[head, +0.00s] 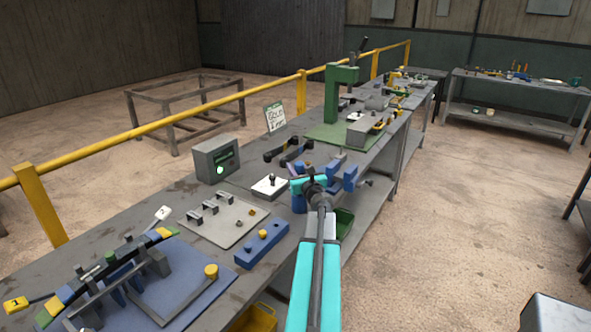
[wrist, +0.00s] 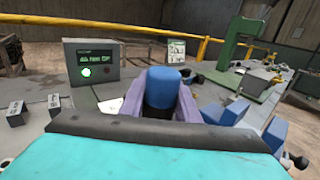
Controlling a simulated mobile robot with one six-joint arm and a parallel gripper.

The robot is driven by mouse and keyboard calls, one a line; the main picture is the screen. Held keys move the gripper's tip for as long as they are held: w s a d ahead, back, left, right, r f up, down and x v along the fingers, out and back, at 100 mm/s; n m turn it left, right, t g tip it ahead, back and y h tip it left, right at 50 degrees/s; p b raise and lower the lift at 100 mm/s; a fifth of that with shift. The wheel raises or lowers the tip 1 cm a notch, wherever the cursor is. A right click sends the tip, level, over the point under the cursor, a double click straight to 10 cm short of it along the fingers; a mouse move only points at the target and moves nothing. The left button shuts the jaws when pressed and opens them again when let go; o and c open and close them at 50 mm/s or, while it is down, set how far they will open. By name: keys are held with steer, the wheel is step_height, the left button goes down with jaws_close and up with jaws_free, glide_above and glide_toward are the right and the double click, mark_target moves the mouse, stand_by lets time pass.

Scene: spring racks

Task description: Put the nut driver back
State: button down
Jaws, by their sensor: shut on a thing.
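My gripper (wrist: 160,105) is shut on a blue, round-topped handle (wrist: 163,86), which I take to be the nut driver. Its purple fingers press on both sides of the handle in the wrist view. The lower part of the driver is hidden behind the fingers and my wrist. In the head view my gripper (head: 318,178) is over the bench's right edge, beside blue blocks (head: 349,177) that look like a holder. My arm partly covers them. In the wrist view, blue blocks (wrist: 276,133) stand to the right of the gripper. I cannot tell whether the driver touches a holder.
A grey box with a green display (head: 215,158) stands left on the bench (head: 185,190). A blue block with a yellow knob (head: 262,246) and a pale plate (head: 222,226) lie nearer. A green press (head: 340,95) stands beyond. A green bin (head: 344,224) hangs by the edge.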

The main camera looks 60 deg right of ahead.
steer(key=c, duration=1.4)
jaws_free()
steer(key=shift+o, duration=0.2)
steer(key=shift+r, duration=0.1)
glide_toward(301, 173)
steer(key=x, duration=0.5)
steer(key=shift+w+d+b, duration=0.15)
steer(key=shift+w+b, duration=0.05)
steer(key=shift+b, duration=0.1)
steer(key=p+v, duration=0.2)
steer(key=shift+s+p, duration=0.1)
steer(key=shift+p, duration=0.25)
steer(key=shift+s, duration=0.1)
